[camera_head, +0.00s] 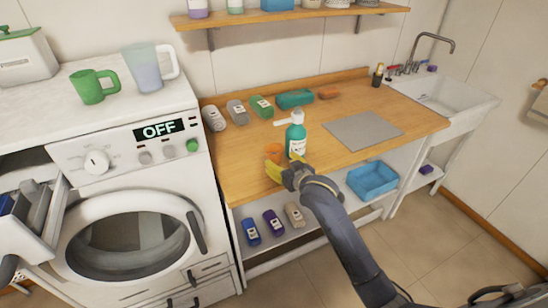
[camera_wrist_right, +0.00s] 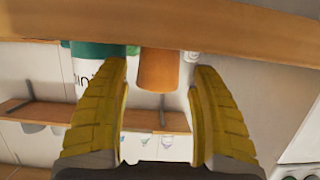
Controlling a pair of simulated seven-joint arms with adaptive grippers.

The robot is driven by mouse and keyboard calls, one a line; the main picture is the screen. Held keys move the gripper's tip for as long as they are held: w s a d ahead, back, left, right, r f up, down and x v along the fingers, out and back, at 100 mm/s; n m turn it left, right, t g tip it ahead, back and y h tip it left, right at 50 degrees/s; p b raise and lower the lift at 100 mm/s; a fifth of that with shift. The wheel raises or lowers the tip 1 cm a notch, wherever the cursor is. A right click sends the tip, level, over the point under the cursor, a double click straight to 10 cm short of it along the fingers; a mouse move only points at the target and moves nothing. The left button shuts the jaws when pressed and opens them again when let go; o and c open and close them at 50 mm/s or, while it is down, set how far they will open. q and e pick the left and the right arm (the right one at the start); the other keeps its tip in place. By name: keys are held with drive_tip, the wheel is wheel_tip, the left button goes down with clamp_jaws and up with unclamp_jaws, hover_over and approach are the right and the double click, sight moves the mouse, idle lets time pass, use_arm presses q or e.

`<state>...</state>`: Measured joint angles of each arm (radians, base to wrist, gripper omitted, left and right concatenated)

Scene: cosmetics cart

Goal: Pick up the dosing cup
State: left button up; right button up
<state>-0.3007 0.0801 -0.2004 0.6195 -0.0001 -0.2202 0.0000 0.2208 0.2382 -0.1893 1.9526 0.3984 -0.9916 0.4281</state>
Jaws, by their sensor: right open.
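An orange cup (camera_head: 273,151), which I take to be the dosing cup, stands on the wooden counter near its front edge, partly hidden by my right gripper (camera_head: 284,166). In the right wrist view the orange cup (camera_wrist_right: 159,70) shows between and beyond the two yellow fingers. My right gripper is open, and no finger visibly closes on the cup. My left gripper is not in view.
A teal pump bottle (camera_head: 296,137) stands just right of the cup. Several bottles, a teal box (camera_head: 295,98) and a grey mat (camera_head: 362,131) are farther along the counter (camera_head: 235,170). A washing machine (camera_head: 130,225) is at left; a blue basket (camera_head: 373,180) sits below.

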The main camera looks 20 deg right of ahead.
sight(278, 159)
drive_tip(key=shift+x, duration=2.6)
drive_tip(key=shift+r, duration=0.1)
drive_tip(key=c, duration=0.9)
drive_tip(key=shift+r, duration=0.15)
